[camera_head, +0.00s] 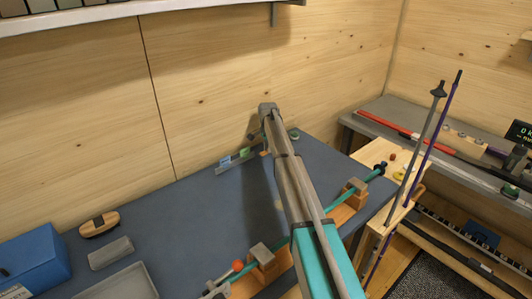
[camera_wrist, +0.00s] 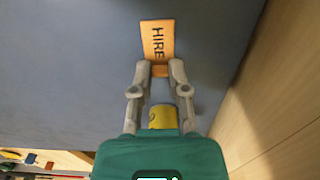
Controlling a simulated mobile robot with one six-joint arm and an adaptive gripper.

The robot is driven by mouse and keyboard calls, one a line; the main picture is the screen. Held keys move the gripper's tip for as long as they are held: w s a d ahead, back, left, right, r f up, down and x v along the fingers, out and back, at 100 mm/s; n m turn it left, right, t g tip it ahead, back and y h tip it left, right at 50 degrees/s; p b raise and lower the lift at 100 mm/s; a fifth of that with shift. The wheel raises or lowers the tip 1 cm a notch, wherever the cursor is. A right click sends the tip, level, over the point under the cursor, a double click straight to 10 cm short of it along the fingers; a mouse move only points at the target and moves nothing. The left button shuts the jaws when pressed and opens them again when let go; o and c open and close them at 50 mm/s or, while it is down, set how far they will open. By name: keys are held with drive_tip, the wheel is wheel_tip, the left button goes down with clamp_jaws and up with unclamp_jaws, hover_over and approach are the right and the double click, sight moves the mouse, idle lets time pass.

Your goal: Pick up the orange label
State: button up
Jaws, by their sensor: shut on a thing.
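The orange label (camera_wrist: 157,38), a flat upright-looking rectangle printed with HIRE, shows in the wrist view at the fingertips. My gripper (camera_wrist: 159,70) is shut on its lower end, with one grey finger on each side. In the head view my gripper (camera_head: 263,146) is at the far side of the blue-grey bench top, near the wooden wall.
Blue and green labels (camera_head: 235,158) stand in a holder left of my gripper. A brush (camera_head: 99,225), a grey block (camera_head: 111,253) and a blue box (camera_head: 35,262) are at left. The bench middle is clear.

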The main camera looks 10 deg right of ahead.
drive_tip(key=shift+r, duration=0.1)
wheel_tip(320, 180, up, 3)
drive_tip(key=p, duration=0.2)
drive_tip(key=shift+f+p, duration=0.2)
drive_tip(key=shift+p, duration=0.2)
drive_tip(key=s+r+p, duration=1)
drive_tip(key=s, duration=0.4)
drive_tip(key=shift+s+a, duration=0.1)
idle(0.6)
